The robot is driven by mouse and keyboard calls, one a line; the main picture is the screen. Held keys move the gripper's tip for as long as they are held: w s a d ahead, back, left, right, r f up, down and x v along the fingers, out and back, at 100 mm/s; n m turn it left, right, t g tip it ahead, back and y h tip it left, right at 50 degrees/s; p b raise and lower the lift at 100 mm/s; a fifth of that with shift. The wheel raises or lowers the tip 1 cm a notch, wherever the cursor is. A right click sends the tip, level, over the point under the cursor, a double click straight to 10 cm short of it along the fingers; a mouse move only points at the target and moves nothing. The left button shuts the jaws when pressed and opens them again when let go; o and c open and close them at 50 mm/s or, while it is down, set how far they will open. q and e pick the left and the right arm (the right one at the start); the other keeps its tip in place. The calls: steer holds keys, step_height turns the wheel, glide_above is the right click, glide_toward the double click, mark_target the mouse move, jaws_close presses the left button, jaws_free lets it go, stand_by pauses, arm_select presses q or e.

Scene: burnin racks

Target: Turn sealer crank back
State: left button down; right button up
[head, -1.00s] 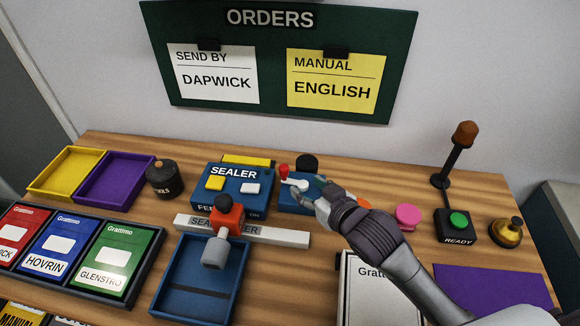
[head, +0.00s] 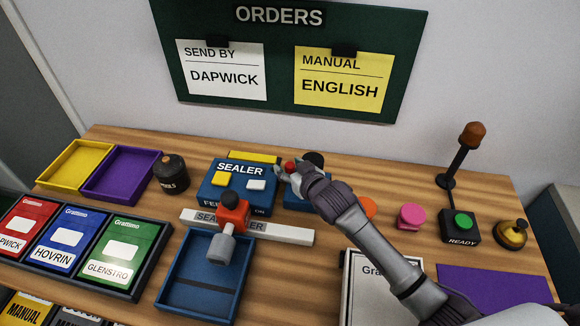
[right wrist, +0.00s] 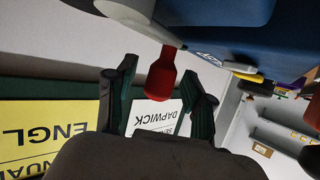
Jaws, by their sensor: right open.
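The sealer crank is on the blue box right of the SEALER panel (head: 240,183). Its red knob (head: 290,167) shows in the head view, partly covered by my right gripper (head: 288,172). In the right wrist view the red knob (right wrist: 160,78) hangs from a pale crank arm (right wrist: 150,22). The fingers of my right gripper (right wrist: 160,88) are open on either side of the knob, with visible gaps. My left gripper is not in view.
A pink button (head: 411,215), a green READY button (head: 463,222) and a brass bell (head: 513,233) are to the right. Yellow and purple trays lie far left.

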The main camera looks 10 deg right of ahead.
jaws_close()
steer(key=shift+r+n+y+p, duration=0.15)
steer(key=shift+n+y+p, duration=0.25)
steer(key=shift+s+a+n+g+y+p, duration=0.1)
steer(key=shift+s+n+g+y+p, duration=0.2)
steer(key=shift+n+y+p, duration=0.15)
steer(key=shift+f, duration=0.2)
steer(key=shift+a, duration=0.1)
jaws_free()
